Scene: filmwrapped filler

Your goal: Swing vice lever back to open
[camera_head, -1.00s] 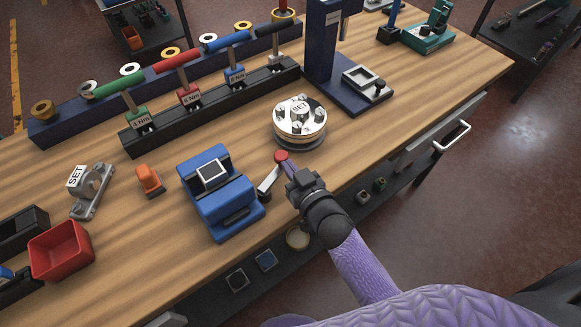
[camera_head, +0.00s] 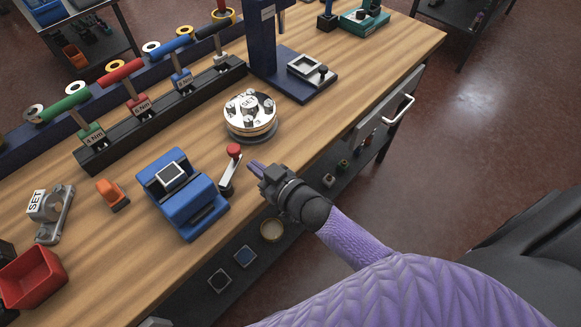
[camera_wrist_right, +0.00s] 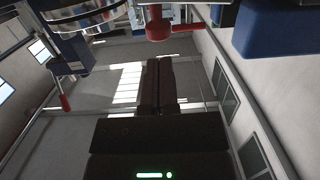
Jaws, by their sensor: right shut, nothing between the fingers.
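The blue vice (camera_head: 183,195) sits near the front edge of the bench with a silver-framed part (camera_head: 171,175) held in its top. Its metal lever (camera_head: 230,172) stands on the right side of the vice, tilted up, with a red knob (camera_head: 234,150) at its end. My right gripper (camera_head: 255,168) is shut and empty, just right of the lever and apart from it. In the right wrist view the shut fingers (camera_wrist_right: 158,85) point away, with the red knob (camera_wrist_right: 159,24) beyond them at the top and part of the blue vice (camera_wrist_right: 283,32) at upper right. My left gripper is not in view.
A round metal fixture marked SET (camera_head: 250,115) stands behind the lever. An orange block (camera_head: 112,195), a grey SET clamp (camera_head: 50,213) and a red bin (camera_head: 32,276) lie left of the vice. A rack of torque drivers (camera_head: 165,110) runs along the back.

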